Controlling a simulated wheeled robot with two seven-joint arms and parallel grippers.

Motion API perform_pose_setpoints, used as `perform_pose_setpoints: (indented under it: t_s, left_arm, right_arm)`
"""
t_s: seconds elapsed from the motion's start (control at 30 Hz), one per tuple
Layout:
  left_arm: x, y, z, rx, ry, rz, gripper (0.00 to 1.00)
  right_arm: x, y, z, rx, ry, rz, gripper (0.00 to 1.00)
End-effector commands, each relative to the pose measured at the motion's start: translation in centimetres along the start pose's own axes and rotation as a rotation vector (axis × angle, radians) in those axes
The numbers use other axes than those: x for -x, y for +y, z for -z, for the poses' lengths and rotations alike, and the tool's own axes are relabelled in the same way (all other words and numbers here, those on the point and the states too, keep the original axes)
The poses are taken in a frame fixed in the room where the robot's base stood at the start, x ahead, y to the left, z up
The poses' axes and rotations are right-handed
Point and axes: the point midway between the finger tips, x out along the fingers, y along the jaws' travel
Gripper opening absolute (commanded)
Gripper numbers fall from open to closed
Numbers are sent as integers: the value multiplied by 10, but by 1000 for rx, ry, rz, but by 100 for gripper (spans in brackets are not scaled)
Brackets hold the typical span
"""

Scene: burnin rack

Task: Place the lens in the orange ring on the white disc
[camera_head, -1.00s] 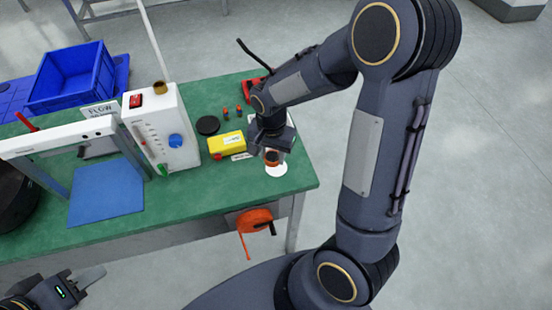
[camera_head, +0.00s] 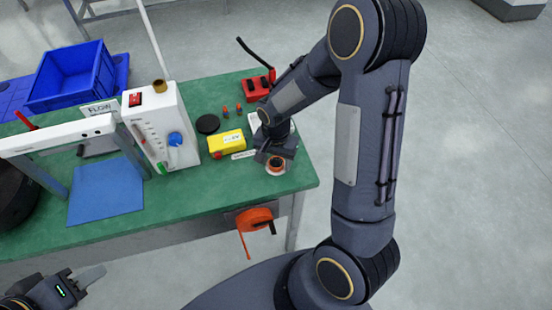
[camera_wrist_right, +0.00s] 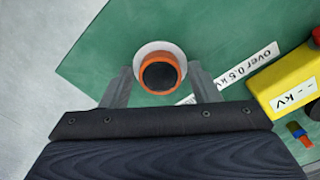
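The orange ring (camera_wrist_right: 161,88) with a dark round lens (camera_wrist_right: 160,76) in it sits over the white disc (camera_wrist_right: 158,46) near the table's front right corner. In the head view the orange ring (camera_head: 276,163) shows just below my right gripper (camera_head: 273,156), on the white disc (camera_head: 276,172). In the right wrist view the fingers of my right gripper (camera_wrist_right: 161,86) stand on both sides of the ring, with gaps between. My left gripper (camera_head: 88,278) is low at the left, off the table's front edge; its opening is unclear.
A yellow box (camera_head: 227,144) and an "over 0.5 kV" label (camera_wrist_right: 248,66) are beside the disc. A white flow unit (camera_head: 160,128), a black disc (camera_head: 208,124) and a red item (camera_head: 257,88) stand farther off. An orange reel (camera_head: 254,219) hangs at the table's front.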

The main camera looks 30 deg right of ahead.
Motion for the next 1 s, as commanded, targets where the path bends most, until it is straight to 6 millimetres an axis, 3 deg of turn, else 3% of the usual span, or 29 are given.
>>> perform_pose_setpoints:
  t_s: [0.43, 0.8, 1.0]
  left_arm:
    - [3, 1, 2, 0, 0, 0, 36]
    - [5, 2, 2, 0, 0, 0, 36]
    - [6, 2, 3, 0, 0, 0, 36]
  right_arm:
    - [10, -1, 1, 0, 2, 2, 60]
    - [86, -1, 1, 0, 4, 6, 60]
    - [115, 0, 0, 0, 2, 3, 60]
